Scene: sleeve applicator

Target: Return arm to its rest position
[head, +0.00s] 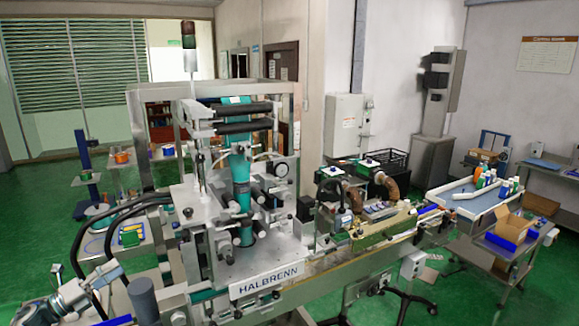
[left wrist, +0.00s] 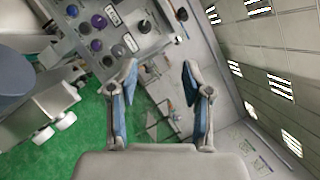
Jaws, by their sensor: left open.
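My left gripper (head: 92,283) is at the lower left of the head view, in front of and to the left of the sleeve applicator (head: 262,283). In the left wrist view its two blue-padded fingers (left wrist: 159,80) stand apart with nothing between them. The gripper is open and empty. A control panel with coloured knobs and buttons (left wrist: 105,30) is beyond the fingers in that view, apart from them as far as I can tell. A teal film web (head: 240,175) runs down through the applicator's rollers. My right gripper does not show.
Black hoses (head: 115,215) curve close to my left gripper. A conveyor (head: 345,265) runs right from the applicator. A side table with a cardboard box (head: 510,226) and a tray of bottles (head: 470,203) stand at the right. Green floor (head: 40,220) is open at the left.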

